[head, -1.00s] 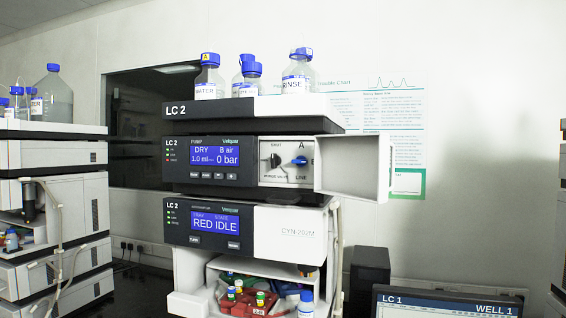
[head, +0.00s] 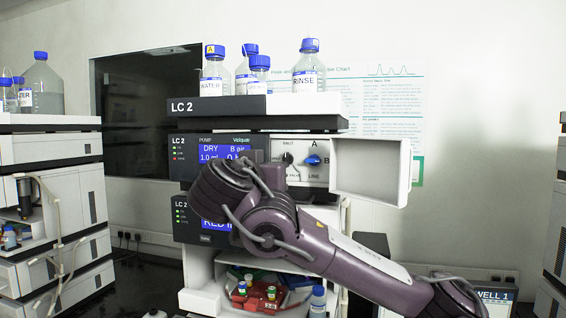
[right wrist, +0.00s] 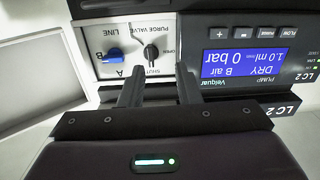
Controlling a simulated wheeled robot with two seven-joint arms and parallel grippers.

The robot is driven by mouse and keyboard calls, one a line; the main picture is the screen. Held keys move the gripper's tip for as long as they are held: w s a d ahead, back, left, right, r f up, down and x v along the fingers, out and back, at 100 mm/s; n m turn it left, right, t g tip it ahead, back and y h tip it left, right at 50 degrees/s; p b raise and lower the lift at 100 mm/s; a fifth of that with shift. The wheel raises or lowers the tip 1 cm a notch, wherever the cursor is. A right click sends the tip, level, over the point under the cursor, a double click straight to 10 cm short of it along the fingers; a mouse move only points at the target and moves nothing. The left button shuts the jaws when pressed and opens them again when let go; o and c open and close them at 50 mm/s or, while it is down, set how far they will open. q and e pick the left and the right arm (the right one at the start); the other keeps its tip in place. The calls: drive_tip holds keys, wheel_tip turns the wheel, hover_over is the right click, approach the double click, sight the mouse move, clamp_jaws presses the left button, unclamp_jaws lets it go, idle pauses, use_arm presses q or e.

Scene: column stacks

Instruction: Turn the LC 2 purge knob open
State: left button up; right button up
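The LC 2 purge knob (head: 287,158) is a small dark knob on the white panel beside the pump display, left of a blue knob (head: 313,160). In the right wrist view, upside down, the purge knob (right wrist: 151,52) shows near the SHUT and OPEN labels; its exact pointing is too small to tell. My right gripper (right wrist: 159,80) is open and empty, its two fingers apart. In that picture the purge knob lies just beyond and between the fingertips; I see no contact. In the head view my right arm's wrist hides the gripper. My left gripper is not in view.
A white door (head: 370,168) stands swung open right of the knob panel. The blue knob (right wrist: 115,54) sits close beside the purge knob. Several blue-capped bottles stand on top of LC 2 (head: 205,106). Vials sit in the compartment below. A monitor (head: 450,305) stands at lower right.

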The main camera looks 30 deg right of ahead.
sight(286, 159)
drive_tip(key=shift+m+h, duration=0.3)
drive_tip(key=shift+m, duration=0.1)
drive_tip(key=w+d+p, duration=0.1)
drive_tip(key=d, duration=0.1)
drive_tip(key=w+d+r+p, duration=0.1)
drive_tip(key=d+p, duration=0.1)
drive_tip(key=w+d+p, duration=0.1)
drive_tip(key=d+p, duration=0.1)
drive_tip(key=shift+w+r, duration=0.2)
drive_tip(key=shift+r, duration=0.15)
drive_tip(key=shift+w+d+f+p, duration=0.1)
drive_tip(key=shift+w+d+p, duration=0.15)
drive_tip(key=shift+d+p, duration=0.1)
drive_tip(key=shift+a, duration=0.1)
clamp_jaws()
